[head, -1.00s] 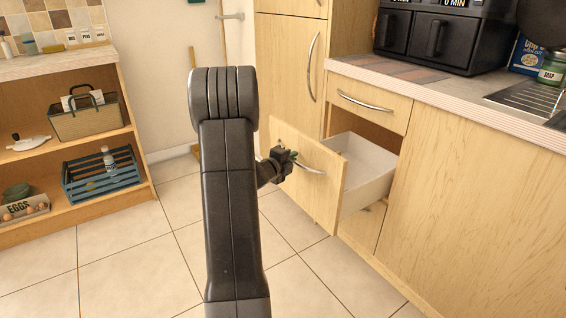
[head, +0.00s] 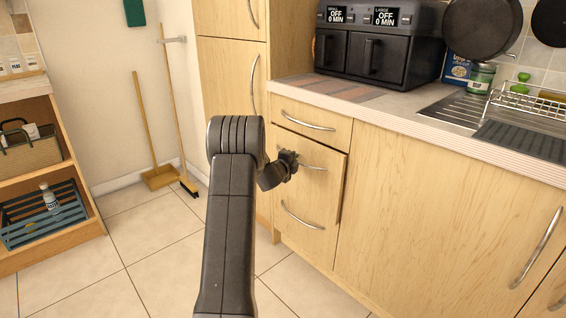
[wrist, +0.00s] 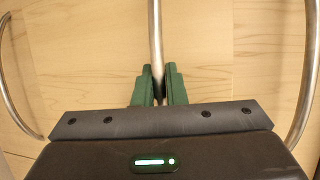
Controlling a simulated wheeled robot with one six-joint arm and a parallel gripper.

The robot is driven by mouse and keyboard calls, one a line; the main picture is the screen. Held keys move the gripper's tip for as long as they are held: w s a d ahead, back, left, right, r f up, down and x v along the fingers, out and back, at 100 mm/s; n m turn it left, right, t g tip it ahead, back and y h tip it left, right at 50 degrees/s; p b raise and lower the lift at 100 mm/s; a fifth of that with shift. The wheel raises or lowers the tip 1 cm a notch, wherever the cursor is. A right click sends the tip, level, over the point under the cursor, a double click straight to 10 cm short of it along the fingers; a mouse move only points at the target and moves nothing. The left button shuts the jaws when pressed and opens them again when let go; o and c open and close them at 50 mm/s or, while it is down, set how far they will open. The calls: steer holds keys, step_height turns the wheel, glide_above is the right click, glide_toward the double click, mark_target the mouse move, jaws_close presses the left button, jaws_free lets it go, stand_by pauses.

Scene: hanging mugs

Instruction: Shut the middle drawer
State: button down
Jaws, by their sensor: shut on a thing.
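The middle drawer (head: 320,190) has a pale wood front and a curved metal handle (head: 316,168). Its front sits almost flush with the cabinet, with a narrow dark edge showing down its right side. My gripper (head: 290,163) is at the left part of this handle. In the wrist view, the green fingers of my gripper (wrist: 157,85) are shut on the handle bar (wrist: 155,35), which runs between them. The inside of the drawer is hidden.
The top drawer (head: 300,124) and bottom drawer (head: 290,222) are above and below, each with a handle. The counter (head: 400,112) holds a black double appliance (head: 375,45). A broom (head: 180,120) leans at the back left. The tiled floor (head: 150,260) at left is clear.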

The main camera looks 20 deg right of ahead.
steer(key=d, duration=0.2)
steer(key=shift+w+d+p, duration=0.3)
steer(key=shift+w, duration=0.1)
steer(key=c, duration=1.8)
jaws_free()
steer(key=shift+a, duration=0.1)
steer(key=shift+o, duration=0.2)
steer(key=v, duration=1.4)
steer(key=shift+w, duration=0.15)
